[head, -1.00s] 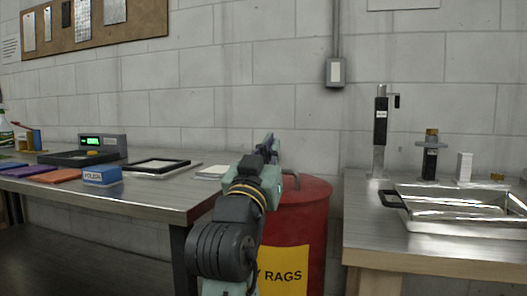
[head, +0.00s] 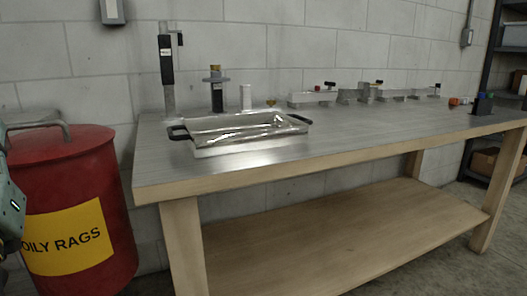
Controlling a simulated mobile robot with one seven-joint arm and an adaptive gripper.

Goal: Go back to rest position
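Only a small part of my own arm shows at the left edge of the head view, in front of the red bin. My gripper's fingers are outside the picture, so I cannot see whether they hold anything.
A red oily-rags bin (head: 75,200) stands at the left. Beside it is a wooden-edged workbench (head: 350,152) with a lower shelf (head: 340,240). On the bench are a metal tray (head: 215,150), a black-topped stand (head: 167,75) and several small metal parts. Dark shelving (head: 485,100) stands at the far right.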

